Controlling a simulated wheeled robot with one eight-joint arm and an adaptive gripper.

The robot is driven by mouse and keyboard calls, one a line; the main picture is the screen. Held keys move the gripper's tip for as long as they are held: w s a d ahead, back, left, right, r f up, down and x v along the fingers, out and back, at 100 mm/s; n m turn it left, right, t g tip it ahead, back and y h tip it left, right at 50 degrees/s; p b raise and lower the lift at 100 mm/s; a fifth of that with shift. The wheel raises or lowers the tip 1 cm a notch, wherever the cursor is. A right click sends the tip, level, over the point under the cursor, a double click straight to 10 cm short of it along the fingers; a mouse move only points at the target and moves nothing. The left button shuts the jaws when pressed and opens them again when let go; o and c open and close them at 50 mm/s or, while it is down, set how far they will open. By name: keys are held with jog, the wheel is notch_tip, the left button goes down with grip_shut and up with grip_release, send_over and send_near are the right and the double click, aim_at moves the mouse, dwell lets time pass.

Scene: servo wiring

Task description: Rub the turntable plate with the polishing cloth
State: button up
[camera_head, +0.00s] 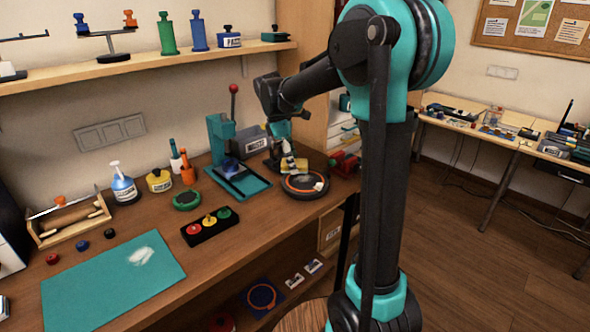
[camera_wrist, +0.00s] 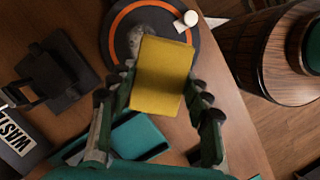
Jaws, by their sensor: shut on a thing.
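The turntable plate (camera_head: 303,183) is a dark round disc with an orange ring, near the right end of the bench. It also shows at the top of the wrist view (camera_wrist: 119,47), with a pale smudge on its surface. My gripper (camera_head: 288,160) is shut on the yellow polishing cloth (camera_head: 295,165), a folded rectangular piece. In the wrist view the cloth (camera_wrist: 163,76) sits between the fingertips (camera_wrist: 158,90) and covers part of the plate. I cannot tell whether the cloth touches the plate. A small white round piece (camera_wrist: 190,18) is on the plate's right side.
A teal press (camera_head: 222,140) with a red-knobbed lever stands left of the plate. A black box with red, yellow and green buttons (camera_head: 209,227) lies in front. A wooden barrel-like stool (camera_wrist: 262,60) stands beyond the bench edge. A teal mat (camera_head: 115,285) covers the left front.

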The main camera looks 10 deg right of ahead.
jog(key=shift+r, duration=1.2)
jog(key=shift+a, duration=0.1)
